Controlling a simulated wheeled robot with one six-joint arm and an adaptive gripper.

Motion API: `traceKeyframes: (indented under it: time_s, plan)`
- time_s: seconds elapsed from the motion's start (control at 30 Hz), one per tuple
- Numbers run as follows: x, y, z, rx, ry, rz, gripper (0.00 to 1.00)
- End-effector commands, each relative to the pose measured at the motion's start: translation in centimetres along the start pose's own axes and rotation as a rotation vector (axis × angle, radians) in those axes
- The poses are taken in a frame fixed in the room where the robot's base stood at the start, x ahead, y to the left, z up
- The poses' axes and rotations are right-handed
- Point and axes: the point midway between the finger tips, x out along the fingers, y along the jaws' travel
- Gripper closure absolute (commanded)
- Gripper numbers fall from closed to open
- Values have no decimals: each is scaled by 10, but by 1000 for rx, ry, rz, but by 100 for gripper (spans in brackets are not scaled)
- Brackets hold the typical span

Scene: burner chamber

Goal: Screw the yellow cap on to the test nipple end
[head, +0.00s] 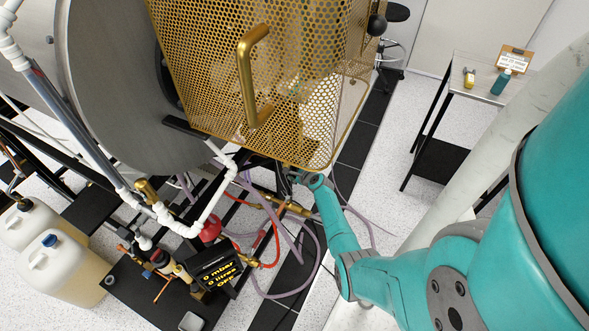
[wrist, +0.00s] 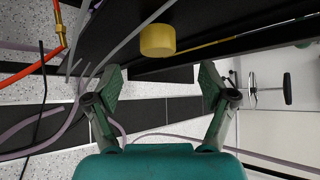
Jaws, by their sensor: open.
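A yellow cap (wrist: 157,41), a short round cylinder, shows in the upper middle of the wrist view, against a black beam. A thin yellow line runs to its right; I cannot tell whether it is joined to the cap. My gripper (wrist: 160,79) is open and empty, its two green-grey fingers spread wide below the cap. The cap lies beyond the fingertips, between them in the picture and apart from both. In the head view my arm reaches under the brass mesh cage, and the fingers cannot be made out there. I cannot pick out the test nipple for certain.
The mesh cage (head: 255,70) with its handle hangs over the work area. Purple hoses (head: 300,250), white pipes (head: 205,210) and a black display (head: 217,273) crowd the lower middle. A small table (head: 480,72) stands at right. Canisters (head: 58,265) stand at left.

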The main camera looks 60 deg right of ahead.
Motion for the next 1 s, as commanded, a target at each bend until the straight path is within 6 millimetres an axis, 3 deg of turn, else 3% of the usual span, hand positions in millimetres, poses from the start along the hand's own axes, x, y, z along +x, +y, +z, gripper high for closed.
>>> traceKeyframes:
  time_s: [0.93,0.97,1.0]
  plan:
    - [25,0,25,1,0,1,18]
    - [25,0,25,1,0,1,20]
    - [25,0,25,1,0,1,30]
